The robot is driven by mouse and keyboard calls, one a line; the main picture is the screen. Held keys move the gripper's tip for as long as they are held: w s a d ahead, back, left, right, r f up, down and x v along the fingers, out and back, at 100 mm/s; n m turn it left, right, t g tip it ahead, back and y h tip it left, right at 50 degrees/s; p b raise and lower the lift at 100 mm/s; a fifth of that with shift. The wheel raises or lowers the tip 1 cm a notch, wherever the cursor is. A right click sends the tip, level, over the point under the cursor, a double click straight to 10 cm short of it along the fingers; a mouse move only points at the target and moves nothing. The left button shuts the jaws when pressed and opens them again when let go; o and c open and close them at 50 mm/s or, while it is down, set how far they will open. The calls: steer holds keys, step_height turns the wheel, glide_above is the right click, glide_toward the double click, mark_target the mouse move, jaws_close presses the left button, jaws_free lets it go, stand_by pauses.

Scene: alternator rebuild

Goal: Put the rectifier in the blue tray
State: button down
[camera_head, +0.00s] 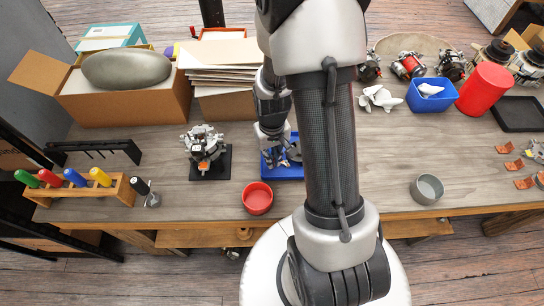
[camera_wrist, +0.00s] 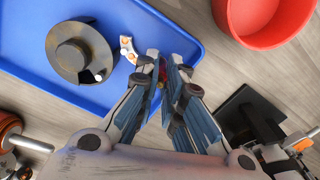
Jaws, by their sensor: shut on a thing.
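The blue tray (camera_head: 291,175) lies on the bench at the centre in the head view, partly hidden by my arm. In the wrist view the tray (camera_wrist: 45,72) fills the upper left. My gripper (camera_wrist: 163,65) is over the tray's edge area, fingers pointing into it, and is shut on a small part mostly hidden between the fingertips. A pale piece with copper-coloured spots, which looks like the rectifier (camera_wrist: 127,46), shows just left of the fingertips. I cannot tell whether it touches the tray floor. In the head view the gripper (camera_head: 274,155) is partly covered by my arm.
A grey round flanged part (camera_wrist: 82,52) lies in the tray left of the fingers. A red bowl (camera_head: 257,198) stands in front of the tray. An alternator assembly on a black stand (camera_head: 208,160) is to the left. A grey bowl (camera_head: 427,189) is to the right.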

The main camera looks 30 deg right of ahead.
steer(key=c, duration=2.2)
jaws_free()
steer(key=shift+f, duration=0.15)
steer(key=o, duration=0.5)
steer(key=a+r+t+p, duration=0.1)
steer(key=a+r+p, duration=0.1)
steer(key=r, duration=0.8)
steer(key=a+r+p, duration=0.1)
steer(key=r+p, duration=0.2)
steer(key=r, duration=0.7)
steer(key=s+a+r+n+t, duration=0.1)
steer(key=s+a+r, duration=0.3)
steer(key=s+r, duration=0.2)
steer(key=s+a+r+n+t, duration=0.1)
steer(key=s+a+r+t, duration=0.1)
steer(key=s+a+r, duration=0.2)
step_height(320, 180, up, 4)
steer(key=shift+s+a+f+t, duration=0.1)
steer(key=shift+s+a+t, duration=0.2)
steer(key=shift+s, duration=0.95)
